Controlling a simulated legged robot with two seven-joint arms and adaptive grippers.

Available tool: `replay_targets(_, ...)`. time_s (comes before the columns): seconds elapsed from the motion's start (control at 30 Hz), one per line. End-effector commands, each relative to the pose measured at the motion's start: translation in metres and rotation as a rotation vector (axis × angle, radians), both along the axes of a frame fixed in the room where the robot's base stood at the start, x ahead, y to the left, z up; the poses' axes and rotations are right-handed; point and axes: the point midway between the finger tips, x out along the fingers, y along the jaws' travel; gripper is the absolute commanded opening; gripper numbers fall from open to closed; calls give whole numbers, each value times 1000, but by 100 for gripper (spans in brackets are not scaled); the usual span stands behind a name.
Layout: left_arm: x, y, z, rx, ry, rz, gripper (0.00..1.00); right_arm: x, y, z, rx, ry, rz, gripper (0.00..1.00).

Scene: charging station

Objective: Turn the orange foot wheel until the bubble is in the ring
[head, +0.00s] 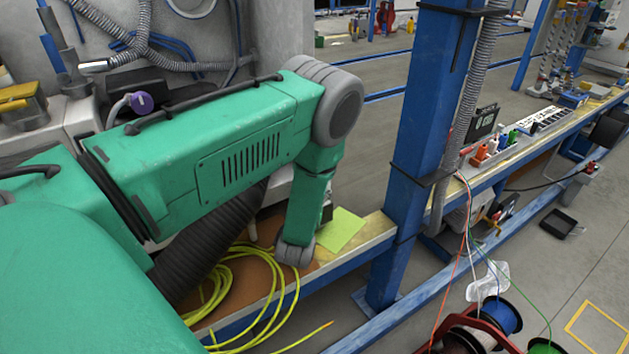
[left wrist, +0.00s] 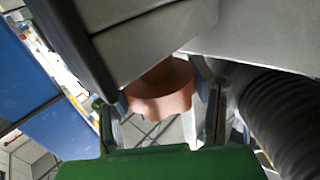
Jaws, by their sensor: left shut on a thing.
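The orange foot wheel (left wrist: 160,92) shows in the left wrist view as a short, round, pinkish-orange piece under a grey body. My left gripper (left wrist: 163,112) has a finger on either side of the wheel and is shut on it. In the head view my green left arm reaches in from the left and bends down at the bench edge. The fingers and the wheel are hidden there. The bubble and the ring do not show in either view. My right gripper is not in view.
A blue post (head: 416,140) stands right of my arm. A yellow cable (head: 230,290) lies coiled below the arm, and a yellow-green sheet (head: 341,229) lies beside my wrist. A black ribbed hose (left wrist: 285,118) runs close to the gripper. Cable reels (head: 500,316) stand at the lower right.

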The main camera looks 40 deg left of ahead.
Motion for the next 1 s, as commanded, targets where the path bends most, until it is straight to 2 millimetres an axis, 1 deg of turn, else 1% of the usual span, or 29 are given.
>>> replay_targets(0.03, 0, 1, 1, 0, 1, -33, 21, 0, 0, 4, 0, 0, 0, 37)
replay_targets(0.1, 0, 0, 1, 1, 0, -78, 21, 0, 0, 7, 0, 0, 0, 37)
replay_targets(0.4, 1, -1, 0, -1, -3, -205, 21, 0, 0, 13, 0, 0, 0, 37)
replay_targets(0.97, 1, 0, 0, 1, -3, -235, 21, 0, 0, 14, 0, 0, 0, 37)
replay_targets(1.0, 1, 0, 0, 1, -3, -235, 60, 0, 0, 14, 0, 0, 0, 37)
